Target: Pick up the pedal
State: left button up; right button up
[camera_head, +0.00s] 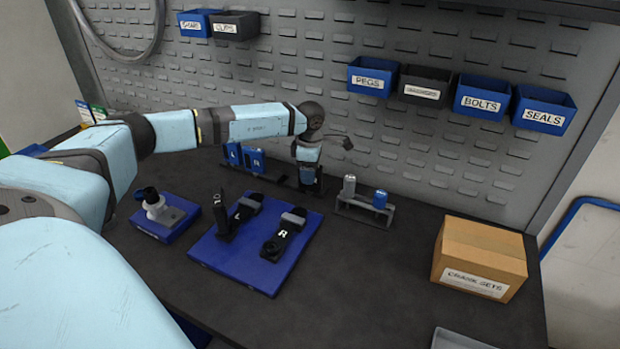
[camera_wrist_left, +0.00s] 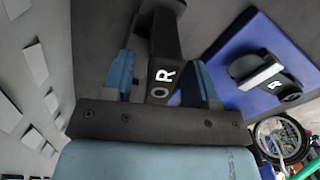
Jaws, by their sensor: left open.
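My left gripper (camera_head: 308,178) reaches down at the right end of a dark rack (camera_head: 282,183) behind the blue mat. In the left wrist view its two blue fingers (camera_wrist_left: 163,85) are open, one on each side of a dark part marked R (camera_wrist_left: 165,45). I cannot tell whether they touch it or whether this part is the pedal or the rack. Blue pieces (camera_head: 254,161) stand in the rack's left end, one marked L. On the blue mat (camera_head: 217,252) lie crank arms marked L (camera_head: 240,212) and R (camera_head: 283,237). My right gripper is out of view.
A small stand (camera_head: 362,209) with a grey and a blue cylinder is right of my gripper. A cardboard box (camera_head: 480,258) stands at the right. A blue block with a grey fitting (camera_head: 164,212) is at the left. The slotted wall panel (camera_head: 420,140) is close behind my gripper.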

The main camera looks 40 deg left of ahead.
pick_arm(q)
notch_tip(320, 180, down, 2)
jog(key=shift+f, duration=0.2)
grip_shut()
jog(key=shift+r, duration=0.1)
